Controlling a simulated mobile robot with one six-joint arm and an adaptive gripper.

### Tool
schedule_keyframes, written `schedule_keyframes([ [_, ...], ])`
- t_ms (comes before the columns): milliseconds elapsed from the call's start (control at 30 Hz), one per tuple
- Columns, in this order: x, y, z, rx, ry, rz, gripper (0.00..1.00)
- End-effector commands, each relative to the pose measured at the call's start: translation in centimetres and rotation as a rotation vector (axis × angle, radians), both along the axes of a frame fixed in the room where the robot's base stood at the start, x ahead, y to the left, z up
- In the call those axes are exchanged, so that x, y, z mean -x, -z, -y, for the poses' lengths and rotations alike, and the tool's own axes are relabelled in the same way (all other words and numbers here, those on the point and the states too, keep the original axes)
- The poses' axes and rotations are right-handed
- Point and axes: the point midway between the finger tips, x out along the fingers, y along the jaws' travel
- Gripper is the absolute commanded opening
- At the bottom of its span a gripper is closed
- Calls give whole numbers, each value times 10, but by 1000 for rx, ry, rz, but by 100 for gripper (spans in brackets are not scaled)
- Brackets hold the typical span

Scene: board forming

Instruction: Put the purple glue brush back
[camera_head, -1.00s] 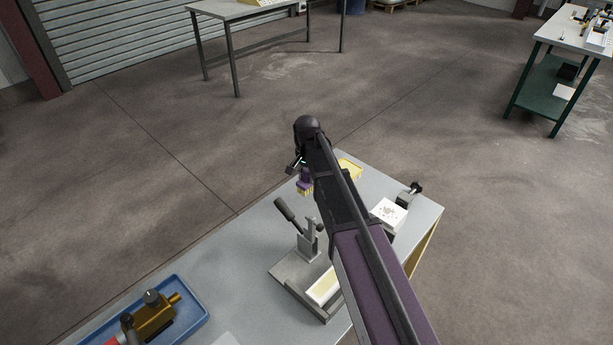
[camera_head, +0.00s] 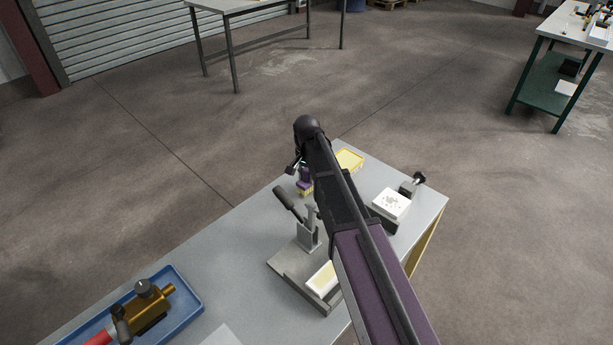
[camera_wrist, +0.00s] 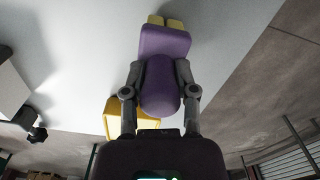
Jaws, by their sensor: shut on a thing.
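The purple glue brush shows in the wrist view (camera_wrist: 160,88) with its pale yellow bristles pointing away from my gripper. My gripper (camera_wrist: 160,78) is shut on its purple handle, one finger on each side. In the head view the brush (camera_head: 304,181) hangs at the end of my arm, bristles down, over the far left edge of the grey bench (camera_head: 235,250). I cannot tell whether the bristles touch the bench. A yellow box (camera_head: 349,160) sits on the bench just right of the brush, and shows partly behind my gripper in the wrist view (camera_wrist: 118,112).
A lever clamp (camera_head: 306,235) with a dark handle and a pale block (camera_head: 321,279) stands nearer on the bench. A white speckled block (camera_head: 390,203) sits on a dark-knobbed fixture to the right. A blue tray (camera_head: 190,318) with a brass tool lies at the lower left.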

Motion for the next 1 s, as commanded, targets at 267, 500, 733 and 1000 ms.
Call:
schedule_keyframes([
  [267, 0, 0, 0, 0, 0, 0, 0],
  [500, 0, 2, 0, 0, 0, 0, 0],
  [733, 0, 6, 0, 0, 0, 0, 0],
  [1000, 0, 5, 0, 0, 0, 0, 77],
])
